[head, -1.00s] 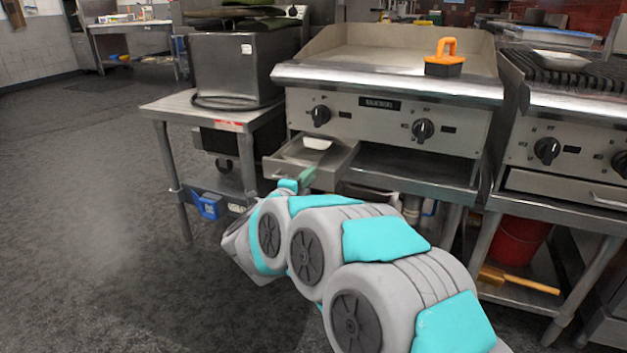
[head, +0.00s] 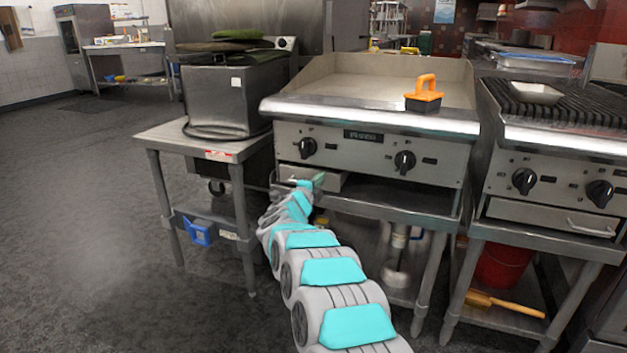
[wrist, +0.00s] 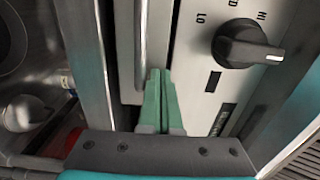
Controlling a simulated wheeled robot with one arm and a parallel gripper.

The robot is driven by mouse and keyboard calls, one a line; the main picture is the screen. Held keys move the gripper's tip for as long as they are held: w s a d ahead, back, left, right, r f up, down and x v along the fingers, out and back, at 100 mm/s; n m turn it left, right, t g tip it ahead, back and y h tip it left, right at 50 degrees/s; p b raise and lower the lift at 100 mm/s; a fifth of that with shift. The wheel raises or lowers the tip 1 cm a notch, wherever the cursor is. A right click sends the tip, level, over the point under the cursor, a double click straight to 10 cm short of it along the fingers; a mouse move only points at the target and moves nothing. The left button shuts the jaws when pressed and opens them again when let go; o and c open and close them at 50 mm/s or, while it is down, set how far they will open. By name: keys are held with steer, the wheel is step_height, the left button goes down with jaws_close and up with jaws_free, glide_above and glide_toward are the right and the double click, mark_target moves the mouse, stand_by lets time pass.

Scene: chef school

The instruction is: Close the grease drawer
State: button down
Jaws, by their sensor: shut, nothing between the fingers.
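The grease drawer (head: 330,182) is a small metal drawer at the lower left of the griddle (head: 375,145), below its knob panel. It sits in or almost in line with the panel, and its inside is not visible. Its front also shows in the wrist view (wrist: 122,40), with a long slim handle. My gripper (head: 318,180) has green fingers and is at the drawer front. In the wrist view the fingers (wrist: 160,75) are together and empty, with tips against or very near the drawer front. I cannot tell whether a small gap is left around the drawer.
A control knob (wrist: 245,47) is close to the right of my fingers in the wrist view. A steel side table (head: 185,140) holding a metal bin (head: 228,100) stands to the left. The shelf space right of the drawer is open.

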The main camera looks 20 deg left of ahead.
steer(key=shift+w+d+r+p, duration=0.1)
steer(key=shift+w+p, duration=0.4)
steer(key=shift+w, duration=0.65)
steer(key=shift+w+r, duration=0.2)
